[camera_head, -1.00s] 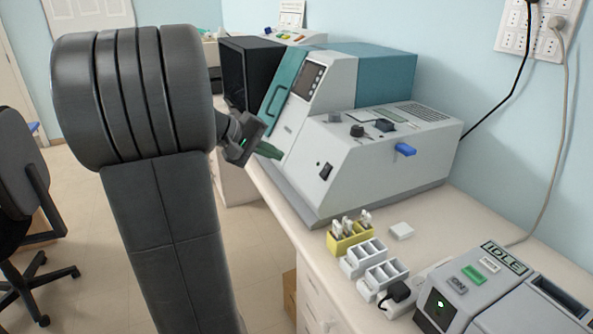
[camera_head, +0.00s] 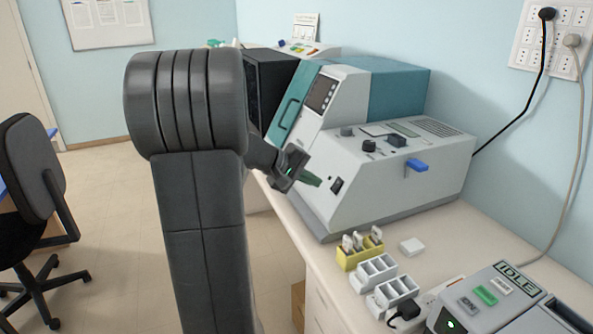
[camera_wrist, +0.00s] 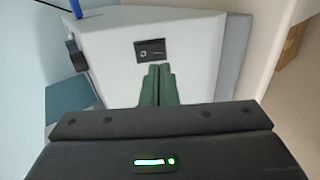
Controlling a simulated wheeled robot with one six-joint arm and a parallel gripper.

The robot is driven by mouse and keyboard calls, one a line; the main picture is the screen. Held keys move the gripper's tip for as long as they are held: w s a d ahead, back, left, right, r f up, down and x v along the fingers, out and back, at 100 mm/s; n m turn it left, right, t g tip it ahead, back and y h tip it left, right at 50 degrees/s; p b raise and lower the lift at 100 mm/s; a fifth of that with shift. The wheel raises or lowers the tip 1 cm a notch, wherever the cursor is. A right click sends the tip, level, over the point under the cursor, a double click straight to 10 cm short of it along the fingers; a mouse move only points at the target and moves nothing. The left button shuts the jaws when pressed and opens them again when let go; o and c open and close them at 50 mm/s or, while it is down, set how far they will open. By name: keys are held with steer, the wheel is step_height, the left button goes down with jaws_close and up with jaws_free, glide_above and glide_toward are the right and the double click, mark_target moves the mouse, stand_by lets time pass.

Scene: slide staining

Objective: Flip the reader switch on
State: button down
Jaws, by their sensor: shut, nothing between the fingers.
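The black rocker switch (camera_head: 337,185) sits on the front panel of the grey and teal machine (camera_head: 400,180). In the wrist view the switch (camera_wrist: 150,50) is near the top middle, on the pale panel. My gripper (camera_head: 311,179) has green fingers, pressed together and empty. In the head view they point at the panel, just left of the switch. In the wrist view the fingertips (camera_wrist: 159,70) are just below the switch in the picture, a little right of its middle. I cannot tell whether they touch the panel. The switch's position is too small to read.
A yellow slide rack (camera_head: 360,256) and white racks (camera_head: 376,272) stand on the bench in front. A smaller device with an IDLE display (camera_head: 517,279) is at lower right. An office chair (camera_head: 38,190) stands left.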

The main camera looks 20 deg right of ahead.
mark_target(333, 189)
steer(key=x, duration=0.5)
steer(key=shift+p, duration=0.35)
steer(key=shift+f, duration=0.1)
steer(key=b, duration=0.3)
steer(key=shift+f+h+b, duration=0.35)
steer(key=shift+f+h, duration=0.05)
steer(key=shift+r+p, duration=0.35)
steer(key=shift+p, duration=0.1)
steer(key=shift+d+r+p, duration=0.15)
steer(key=shift+r+p, duration=0.15)
steer(key=shift+r, duration=0.5)
